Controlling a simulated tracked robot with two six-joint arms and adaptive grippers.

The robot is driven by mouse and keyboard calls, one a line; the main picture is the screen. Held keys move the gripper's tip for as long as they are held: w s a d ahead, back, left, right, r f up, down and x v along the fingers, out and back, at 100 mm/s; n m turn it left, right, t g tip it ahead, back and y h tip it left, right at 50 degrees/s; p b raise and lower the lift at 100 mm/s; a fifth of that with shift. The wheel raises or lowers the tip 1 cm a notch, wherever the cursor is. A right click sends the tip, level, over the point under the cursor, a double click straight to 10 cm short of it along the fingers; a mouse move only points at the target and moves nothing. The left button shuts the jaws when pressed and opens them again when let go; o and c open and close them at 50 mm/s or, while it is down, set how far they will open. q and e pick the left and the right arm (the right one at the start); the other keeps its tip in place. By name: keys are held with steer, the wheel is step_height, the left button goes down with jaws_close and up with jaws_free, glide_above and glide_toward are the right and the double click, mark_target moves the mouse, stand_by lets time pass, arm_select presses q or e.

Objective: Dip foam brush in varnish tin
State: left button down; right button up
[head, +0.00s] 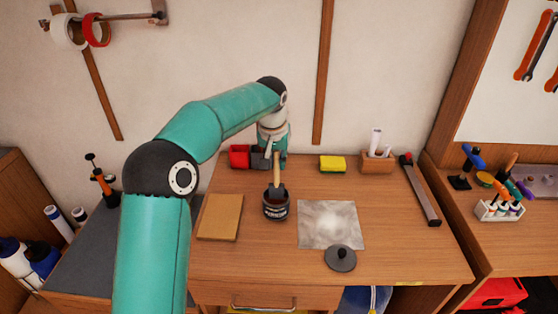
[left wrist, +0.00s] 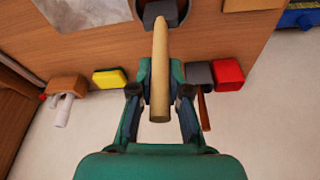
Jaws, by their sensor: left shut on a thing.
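The varnish tin (head: 276,211) is a dark open can with a label, standing on the wooden bench. The foam brush (head: 276,170) has a pale wooden handle and a dark grey head, and it is upright with the head at the tin's mouth. How deep the head sits in the tin I cannot tell. My left gripper (head: 273,150) is shut on the brush handle above the tin. In the left wrist view the brush handle (left wrist: 160,75) lies between the fingers of my left gripper (left wrist: 160,95), with the tin (left wrist: 180,10) partly cut off at the top edge. My right gripper is not in view.
A wooden board (head: 220,217) lies left of the tin. A grey-white sheet (head: 331,224) and a dark round lid (head: 340,258) lie to its right. A clamp (head: 421,190) lies farther right.

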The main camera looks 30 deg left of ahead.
arm_select(q)
steer(key=shift+f+b, duration=0.35)
steer(key=shift+f, duration=0.1)
stand_by(0.7)
steer(key=shift+f, duration=0.1)
stand_by(1.0)
step_height(320, 180, up, 7)
steer(key=p, duration=0.7)
stand_by(0.7)
